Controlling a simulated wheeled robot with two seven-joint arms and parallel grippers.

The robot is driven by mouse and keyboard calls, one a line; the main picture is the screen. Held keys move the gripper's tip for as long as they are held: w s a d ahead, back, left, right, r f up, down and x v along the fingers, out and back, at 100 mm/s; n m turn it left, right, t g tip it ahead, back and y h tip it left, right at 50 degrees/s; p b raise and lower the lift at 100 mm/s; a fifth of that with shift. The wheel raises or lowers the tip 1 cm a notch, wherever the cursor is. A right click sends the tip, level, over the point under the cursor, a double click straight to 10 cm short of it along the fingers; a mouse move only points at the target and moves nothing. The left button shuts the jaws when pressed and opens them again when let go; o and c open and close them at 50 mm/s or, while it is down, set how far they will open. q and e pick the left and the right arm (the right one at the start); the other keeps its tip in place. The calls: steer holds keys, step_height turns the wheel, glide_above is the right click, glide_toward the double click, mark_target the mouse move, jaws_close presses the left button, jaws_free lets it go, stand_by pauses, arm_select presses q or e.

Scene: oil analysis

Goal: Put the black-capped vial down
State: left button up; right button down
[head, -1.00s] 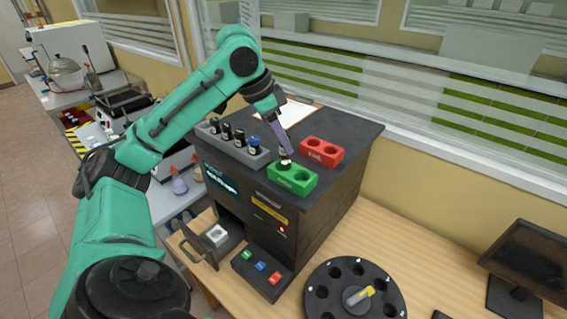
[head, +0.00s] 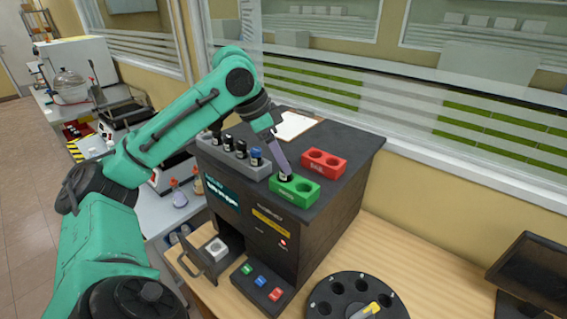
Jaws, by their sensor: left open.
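A black-capped vial (head: 285,178) stands in the left hole of the green two-hole block (head: 292,191) on top of the dark machine. Only its dark top shows. My left gripper (head: 284,170) points down right at the vial's top. It is open, and its fingers partly cover the vial; whether they touch it I cannot tell. The block's right hole is empty. My right gripper is not in view.
A red two-hole block (head: 323,163) sits just behind the green one, its holes empty. A grey rack (head: 232,158) with several vials, one blue-capped (head: 256,157), is to the left. A clipboard (head: 294,125) lies behind. A black carousel (head: 330,297) stands at front right.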

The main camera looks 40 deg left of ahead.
arm_select(q)
steer(key=p+v, duration=0.2)
steer(key=v, duration=0.7)
steer(key=shift+r, duration=0.3)
